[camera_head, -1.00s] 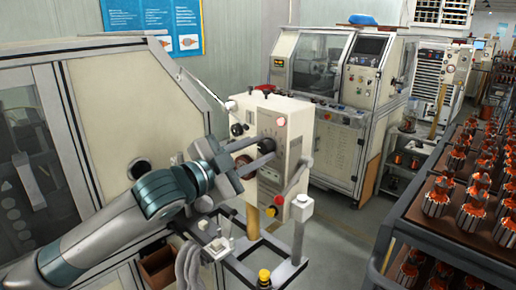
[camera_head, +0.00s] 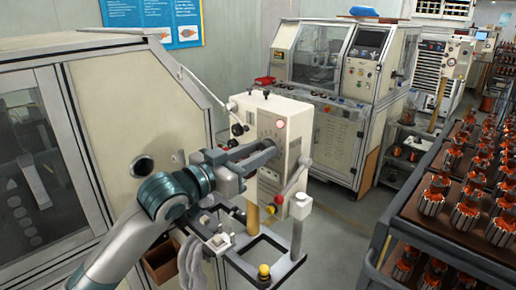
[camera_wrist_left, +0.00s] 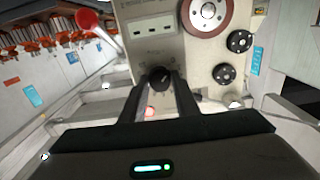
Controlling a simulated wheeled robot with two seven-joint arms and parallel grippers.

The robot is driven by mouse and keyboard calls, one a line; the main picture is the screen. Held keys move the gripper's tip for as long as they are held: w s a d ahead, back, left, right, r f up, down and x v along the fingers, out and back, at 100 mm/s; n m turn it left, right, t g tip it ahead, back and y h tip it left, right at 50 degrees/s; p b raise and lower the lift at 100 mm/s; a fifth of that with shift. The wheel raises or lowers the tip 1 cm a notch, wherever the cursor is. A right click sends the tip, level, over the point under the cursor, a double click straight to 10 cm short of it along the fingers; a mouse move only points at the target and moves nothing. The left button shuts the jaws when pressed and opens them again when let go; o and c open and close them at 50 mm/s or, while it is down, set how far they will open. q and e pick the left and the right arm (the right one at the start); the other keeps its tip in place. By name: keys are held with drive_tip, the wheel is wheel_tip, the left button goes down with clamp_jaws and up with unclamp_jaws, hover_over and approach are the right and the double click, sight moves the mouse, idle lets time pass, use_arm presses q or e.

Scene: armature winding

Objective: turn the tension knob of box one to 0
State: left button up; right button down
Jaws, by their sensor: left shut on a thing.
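The cream control box (camera_head: 258,118) stands on a post in the middle of the head view. Its dial face has a dark tension knob, which shows in the left wrist view (camera_wrist_left: 160,79). My left gripper (camera_head: 268,148) reaches in from the left and is shut on the knob, one finger on each side. In the left wrist view the two fingers (camera_wrist_left: 160,92) close around the black knob. The dial marks around the knob are too small to read. In the head view the fingers hide most of the knob. My right gripper is in neither view.
A red button and a yellow button (camera_head: 279,200) sit low on the box. A metal frame (camera_head: 262,262) with a yellow-topped post stands below. A large cream machine (camera_head: 135,105) is at the left. Racks of copper-wound armatures (camera_head: 440,190) stand at the right.

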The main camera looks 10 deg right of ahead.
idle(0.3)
use_arm(q)
drive_tip(key=o, duration=1)
drive_tip(key=shift+o, duration=0.2)
drive_tip(key=b+v, duration=0.7)
drive_tip(key=v, duration=1)
drive_tip(key=shift+a, duration=0.2)
drive_tip(key=shift+s, duration=0.1)
